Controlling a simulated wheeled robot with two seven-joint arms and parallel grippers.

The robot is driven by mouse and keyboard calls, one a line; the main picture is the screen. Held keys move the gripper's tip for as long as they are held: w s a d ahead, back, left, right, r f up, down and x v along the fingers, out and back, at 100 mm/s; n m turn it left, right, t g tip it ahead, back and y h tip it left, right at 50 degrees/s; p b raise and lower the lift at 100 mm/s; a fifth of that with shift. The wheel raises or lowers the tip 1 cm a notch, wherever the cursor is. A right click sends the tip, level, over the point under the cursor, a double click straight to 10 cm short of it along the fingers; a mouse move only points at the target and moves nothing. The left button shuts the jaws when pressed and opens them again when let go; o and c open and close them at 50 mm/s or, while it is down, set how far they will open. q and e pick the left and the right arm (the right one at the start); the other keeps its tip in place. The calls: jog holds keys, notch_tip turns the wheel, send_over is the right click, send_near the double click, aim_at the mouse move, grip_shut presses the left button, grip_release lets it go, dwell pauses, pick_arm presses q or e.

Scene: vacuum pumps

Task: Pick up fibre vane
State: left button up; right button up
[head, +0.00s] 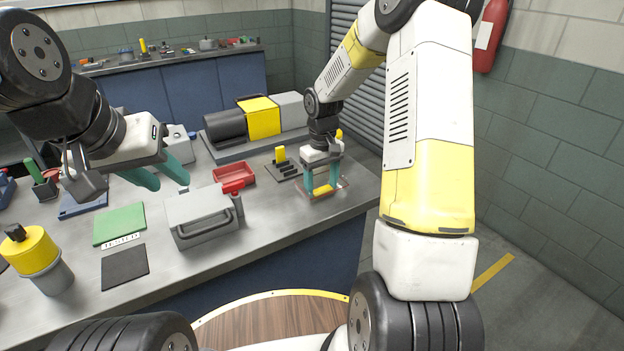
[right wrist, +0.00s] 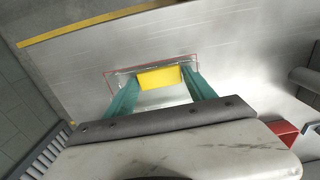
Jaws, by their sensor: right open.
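A yellow flat piece (head: 322,190), which I take to be the fibre vane, lies at the right end of the bench. It also shows in the right wrist view (right wrist: 160,78), between my fingers. It lies in a shallow tray with a thin reddish rim (right wrist: 109,72). My right gripper (head: 322,187) points down over the tray and is open, with one teal finger on each side of the yellow piece. I cannot tell whether the fingers touch it. My left gripper (head: 165,182) is open and empty above the left part of the bench.
A black slotted rack (head: 286,170) with an upright yellow piece (head: 280,154) stands left of my right gripper. Nearby are a red bin (head: 234,173), a grey box (head: 199,217) and a yellow-black pump (head: 259,117). A green mat (head: 119,224) lies left. The bench's front edge is close.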

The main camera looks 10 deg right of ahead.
jog(key=c, duration=1.1)
jog(key=shift+r, duration=0.35)
jog(key=shift+c, duration=0.2)
notch_tip(320, 180, up, 8)
jog(key=r, duration=0.1)
jog(key=s+a+f, duration=0.2)
jog(key=s, duration=0.5)
jog(key=s+a+f, duration=0.1)
jog(key=s+f, duration=0.2)
jog(key=s, duration=0.4)
send_over(325, 187)
jog(key=shift+s+f, duration=0.1)
jog(key=shift+f, duration=0.4)
jog(key=shift+s+a+f, duration=0.1)
jog(key=shift+f, duration=1.6)
